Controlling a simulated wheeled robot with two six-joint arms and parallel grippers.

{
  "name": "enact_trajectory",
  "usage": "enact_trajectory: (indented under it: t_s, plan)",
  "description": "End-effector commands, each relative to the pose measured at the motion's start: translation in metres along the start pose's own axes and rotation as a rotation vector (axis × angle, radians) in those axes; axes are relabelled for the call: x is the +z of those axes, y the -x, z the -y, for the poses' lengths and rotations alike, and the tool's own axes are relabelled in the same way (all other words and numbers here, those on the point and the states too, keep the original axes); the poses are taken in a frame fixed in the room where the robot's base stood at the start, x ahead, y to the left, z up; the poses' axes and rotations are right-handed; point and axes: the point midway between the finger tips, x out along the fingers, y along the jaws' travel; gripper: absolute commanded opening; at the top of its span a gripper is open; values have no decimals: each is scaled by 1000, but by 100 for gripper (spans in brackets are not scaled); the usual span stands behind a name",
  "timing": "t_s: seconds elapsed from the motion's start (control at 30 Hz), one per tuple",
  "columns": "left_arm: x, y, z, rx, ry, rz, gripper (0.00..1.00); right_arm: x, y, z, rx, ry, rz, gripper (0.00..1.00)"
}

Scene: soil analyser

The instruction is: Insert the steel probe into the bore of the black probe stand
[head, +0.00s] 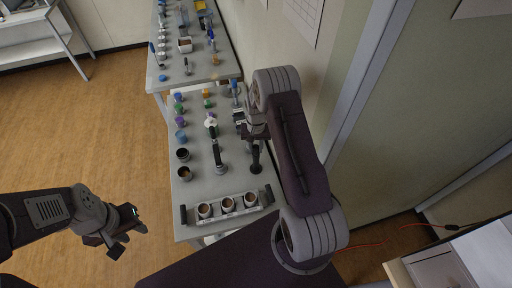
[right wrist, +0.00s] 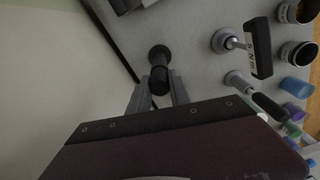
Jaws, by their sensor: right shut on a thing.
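The black probe stand (head: 256,161) stands on the grey bench, just below my right gripper (head: 244,122) in the head view. In the right wrist view the black stand (right wrist: 159,53) shows beyond the fingertips. My right gripper (right wrist: 159,90) is shut on a dark cylindrical piece (right wrist: 160,82), which I take to be the steel probe's upper end. Its steel shaft is hidden, and I cannot tell whether its tip is in the bore. My left gripper (head: 118,236) is open and empty, over the floor away from the bench.
A rack with several soil cups (head: 228,205) lies at the bench's near end. A black-handled tool (head: 219,158) on a silver base stands left of the stand. Black pots (head: 183,173) and coloured caps line the left edge. The wall is close on the right.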

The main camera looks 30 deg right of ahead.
Motion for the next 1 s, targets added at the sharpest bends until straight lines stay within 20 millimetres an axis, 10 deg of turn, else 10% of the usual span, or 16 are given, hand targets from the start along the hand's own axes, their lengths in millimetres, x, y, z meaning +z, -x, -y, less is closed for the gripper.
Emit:
enact_trajectory:
  t_s: [0.3,0.33,0.43,0.77,1.0]
  plan:
    - [0,-3,0,0,0,0,36,0,-4,0,0,0,0,0]
    - [0,-3,0,0,0,0,36,0,-4,0,0,0,0,27]
    - [0,-3,0,0,0,0,36,0,-4,0,0,0,0,49]
    - [0,-4,0,0,0,0,36,0,-1,0,0,0,0,49]
    - [2,-20,0,0,0,0,36,-2,45,0,-2,0,-6,49]
